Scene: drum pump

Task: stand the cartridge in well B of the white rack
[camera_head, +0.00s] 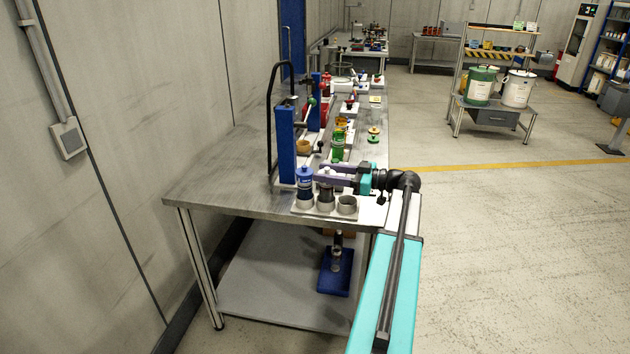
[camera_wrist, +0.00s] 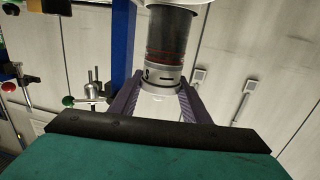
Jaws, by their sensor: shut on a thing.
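The cartridge (camera_head: 327,188) has a dark body and a white cap, and is at the middle well of the white rack (camera_head: 325,210). In the wrist view the cartridge (camera_wrist: 172,40) shows its dark body, with the cap end between the purple fingers. My gripper (camera_head: 326,178) is shut on the cap, and it also shows in the wrist view (camera_wrist: 160,88). The far end of the cartridge meets a white ring at the top of the wrist view; I cannot tell how deep it sits. Well letters are not legible.
A blue-capped cartridge (camera_head: 304,182) stands in the left well. The right well (camera_head: 347,202) is empty. Blue uprights (camera_head: 288,145) of a press-like stand rise just behind the rack. A green bottle (camera_head: 338,143) and other items stand farther along the metal bench (camera_head: 225,160), whose left side is clear.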

